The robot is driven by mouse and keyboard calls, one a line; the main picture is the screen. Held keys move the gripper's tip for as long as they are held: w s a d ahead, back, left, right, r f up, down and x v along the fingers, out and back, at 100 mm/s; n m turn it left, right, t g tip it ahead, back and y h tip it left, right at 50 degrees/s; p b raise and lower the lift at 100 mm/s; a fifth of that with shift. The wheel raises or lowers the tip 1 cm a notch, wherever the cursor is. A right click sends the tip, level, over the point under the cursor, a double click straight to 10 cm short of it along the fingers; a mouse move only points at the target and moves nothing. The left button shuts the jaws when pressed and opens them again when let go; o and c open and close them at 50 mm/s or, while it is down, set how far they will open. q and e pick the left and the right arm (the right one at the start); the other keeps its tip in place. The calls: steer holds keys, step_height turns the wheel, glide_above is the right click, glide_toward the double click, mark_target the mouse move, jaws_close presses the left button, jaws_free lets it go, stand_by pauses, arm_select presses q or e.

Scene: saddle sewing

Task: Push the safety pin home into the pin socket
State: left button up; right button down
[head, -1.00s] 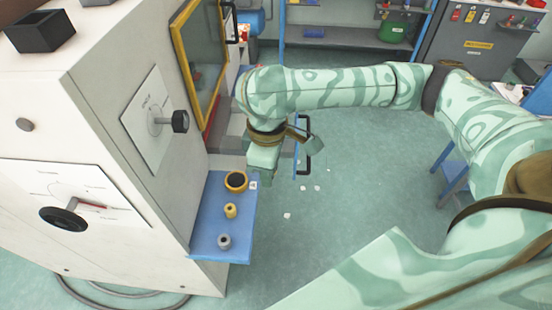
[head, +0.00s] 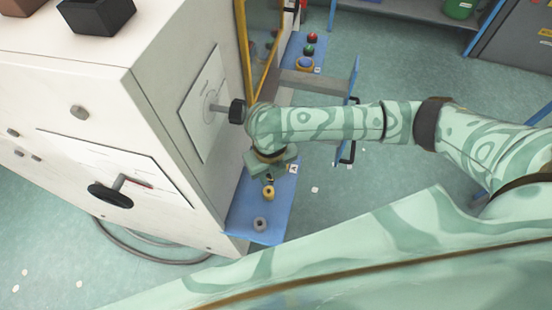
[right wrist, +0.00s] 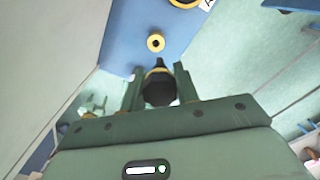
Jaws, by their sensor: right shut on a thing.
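My right gripper (head: 269,174) points down over the blue shelf on the side of the white machine. In the right wrist view its two fingers (right wrist: 158,90) are closed on a black piece with a yellow band (right wrist: 160,86), which I take to be the safety pin. A narrow dark tip of it points toward a small yellow ring-shaped socket (right wrist: 155,43) on the shelf; the two look apart. Which fitting is the pin socket is not marked. My left gripper is out of view.
A larger yellow ring (right wrist: 183,2) shows at the wrist view's top edge. A black knob (head: 237,111) projects from the machine close to my right wrist.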

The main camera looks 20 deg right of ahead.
steer(key=shift+w+a+f+n, duration=0.15)
steer(key=shift+w+a+n, duration=0.1)
steer(key=shift+n, duration=0.25)
steer(key=shift+a, duration=0.1)
steer(key=shift+w, duration=0.15)
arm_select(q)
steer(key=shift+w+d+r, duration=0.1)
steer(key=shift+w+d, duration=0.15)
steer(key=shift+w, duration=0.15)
arm_select(e)
steer(key=shift+r, duration=0.2)
arm_select(q)
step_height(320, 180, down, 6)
steer(key=b, duration=0.5)
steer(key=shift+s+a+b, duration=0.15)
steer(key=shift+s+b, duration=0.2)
steer(key=shift+b, duration=0.05)
arm_select(e)
step_height(320, 180, down, 5)
steer(key=shift+f, duration=0.1)
arm_select(q)
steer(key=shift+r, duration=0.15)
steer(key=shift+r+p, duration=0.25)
steer(key=shift+p, duration=0.2)
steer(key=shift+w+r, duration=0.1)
